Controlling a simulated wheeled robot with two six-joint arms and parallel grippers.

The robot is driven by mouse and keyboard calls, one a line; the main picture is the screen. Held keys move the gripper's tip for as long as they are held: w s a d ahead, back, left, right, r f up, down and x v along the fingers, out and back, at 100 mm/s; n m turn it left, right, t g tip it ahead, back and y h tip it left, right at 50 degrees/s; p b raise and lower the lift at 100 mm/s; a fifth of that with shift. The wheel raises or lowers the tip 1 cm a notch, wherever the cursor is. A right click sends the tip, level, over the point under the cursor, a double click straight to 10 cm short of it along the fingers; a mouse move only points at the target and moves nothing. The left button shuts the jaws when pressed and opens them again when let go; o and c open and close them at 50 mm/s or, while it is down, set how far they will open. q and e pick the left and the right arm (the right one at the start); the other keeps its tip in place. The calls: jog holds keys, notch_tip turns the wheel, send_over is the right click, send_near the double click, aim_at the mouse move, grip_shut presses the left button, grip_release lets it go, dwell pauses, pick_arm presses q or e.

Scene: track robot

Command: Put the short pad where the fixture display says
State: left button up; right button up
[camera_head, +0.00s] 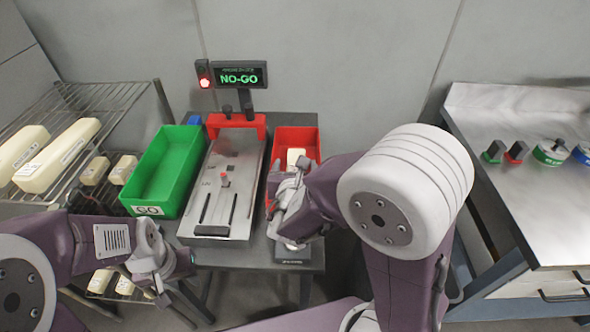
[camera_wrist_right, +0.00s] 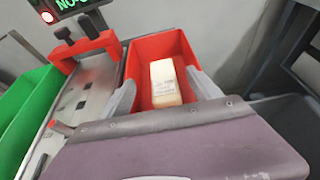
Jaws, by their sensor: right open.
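The fixture display (camera_head: 239,75) reads NO-GO in green letters, with a lit red lamp at its left. The short pad (camera_wrist_right: 165,83), a cream block with small print, is inside the red bin (camera_wrist_right: 178,48); its end also shows in the head view (camera_head: 296,156). The red bin stands right of the fixture in the head view (camera_head: 296,134). My right gripper (camera_wrist_right: 163,92) is open over the bin, its fingers apart on either side of the pad. Whether they touch it is unclear. My left gripper (camera_head: 165,268) is low at the left, clear of the bins; its jaws are unclear.
A green bin (camera_head: 163,168) labelled GO stands left of the metal fixture plate (camera_head: 229,178). A wire rack (camera_head: 70,105) at the left holds several cream pads. A steel bench (camera_head: 530,180) at the right carries small coloured items. My right arm hides part of the red bin.

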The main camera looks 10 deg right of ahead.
jog(key=b+v, duration=0.3)
jog(key=v, duration=0.1)
jog(key=shift+s+b, duration=0.15)
jog(key=shift+b, duration=0.25)
